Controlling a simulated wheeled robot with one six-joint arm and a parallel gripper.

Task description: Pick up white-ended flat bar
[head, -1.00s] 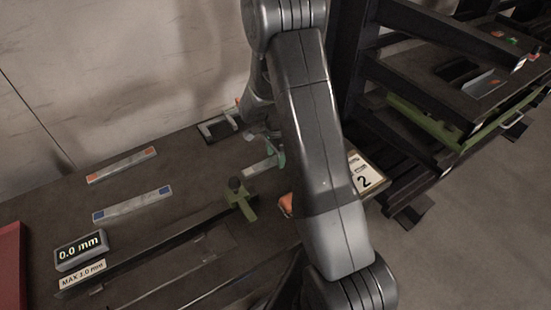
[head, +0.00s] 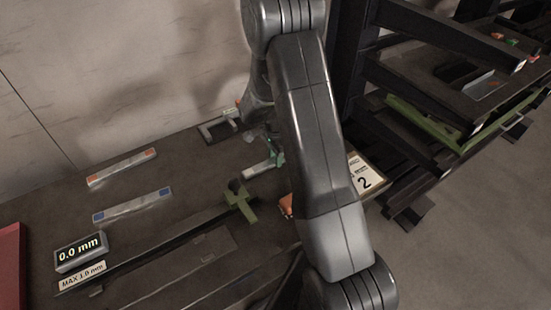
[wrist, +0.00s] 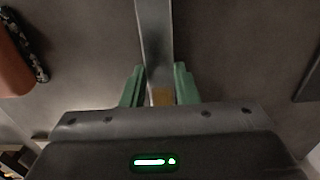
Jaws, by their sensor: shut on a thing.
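The flat bar (wrist: 154,45) is a grey strip that runs up out of the wrist view, with a yellowish patch near my palm. My gripper (wrist: 160,88) has its green fingers shut on both sides of this bar. In the head view the bar (head: 259,169) shows its pale end pointing left, beside my green fingers (head: 277,154). My arm hides part of the gripper and the bar's other end. I cannot tell whether the bar touches the table.
An orange-ended bar (head: 122,168) and a blue-ended bar (head: 133,205) lie on the dark table at left. A green post (head: 240,201) stands close in front of the held bar. A dark frame (head: 220,127) is behind. A gauge (head: 81,252) reads 0.0 mm.

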